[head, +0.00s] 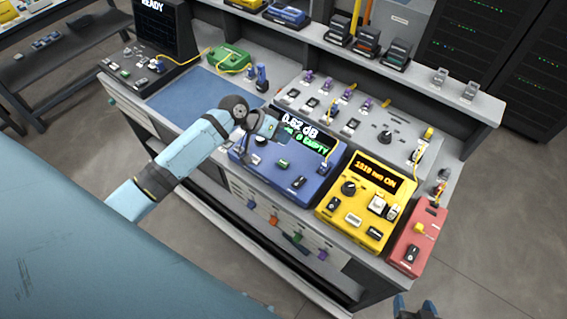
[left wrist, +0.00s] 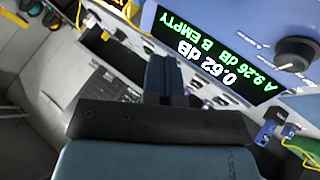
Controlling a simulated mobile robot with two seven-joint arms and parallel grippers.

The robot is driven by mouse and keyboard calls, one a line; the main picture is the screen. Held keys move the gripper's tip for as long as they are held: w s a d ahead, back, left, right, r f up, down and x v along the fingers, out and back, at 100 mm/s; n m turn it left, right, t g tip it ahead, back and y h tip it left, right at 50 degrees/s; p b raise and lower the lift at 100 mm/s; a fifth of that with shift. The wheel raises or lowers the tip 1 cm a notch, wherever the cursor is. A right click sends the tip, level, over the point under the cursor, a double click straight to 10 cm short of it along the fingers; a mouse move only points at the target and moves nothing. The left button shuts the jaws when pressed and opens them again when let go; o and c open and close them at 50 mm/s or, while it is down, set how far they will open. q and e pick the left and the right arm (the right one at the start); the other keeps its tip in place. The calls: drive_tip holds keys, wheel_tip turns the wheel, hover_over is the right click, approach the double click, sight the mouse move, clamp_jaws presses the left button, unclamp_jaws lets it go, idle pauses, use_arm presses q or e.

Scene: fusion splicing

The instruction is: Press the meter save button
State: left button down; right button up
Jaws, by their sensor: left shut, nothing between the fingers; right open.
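The blue meter (head: 262,170) sits on the bench; its lit display (head: 308,135) shows green and white text. In the left wrist view the display (left wrist: 225,60) reads 0.62 dB, A 9.26 dB, B EMPTY, upside down. The meter's face carries a green button (head: 283,164) and a dark switch (head: 299,182); I cannot read which is the save button. My left gripper (head: 270,128) is shut and empty, over the meter's upper left part; its shut fingers (left wrist: 165,75) show beside the display. Contact cannot be told. My right gripper (head: 415,309) is open and empty, beyond the bench's front right.
A yellow box (head: 335,212) with an orange display stands right of the meter, then a red box (head: 405,254). A grey panel (head: 365,120) with connectors lies behind. A blue mat (head: 195,105) and green device (head: 228,57) are to the left.

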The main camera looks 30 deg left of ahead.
use_arm(q)
drive_tip(key=b, duration=0.6)
hover_over(282, 161)
wheel_tip(282, 161, down, 7)
drive_tip(key=shift+f, duration=0.4)
drive_tip(key=shift+f, duration=0.2)
idle(1.2)
drive_tip(key=shift+f, duration=0.25)
drive_tip(key=shift+f, duration=0.5)
idle(0.5)
drive_tip(key=shift+r, duration=0.15)
drive_tip(key=shift+r+p, duration=0.75)
drive_tip(key=shift+p, duration=0.05)
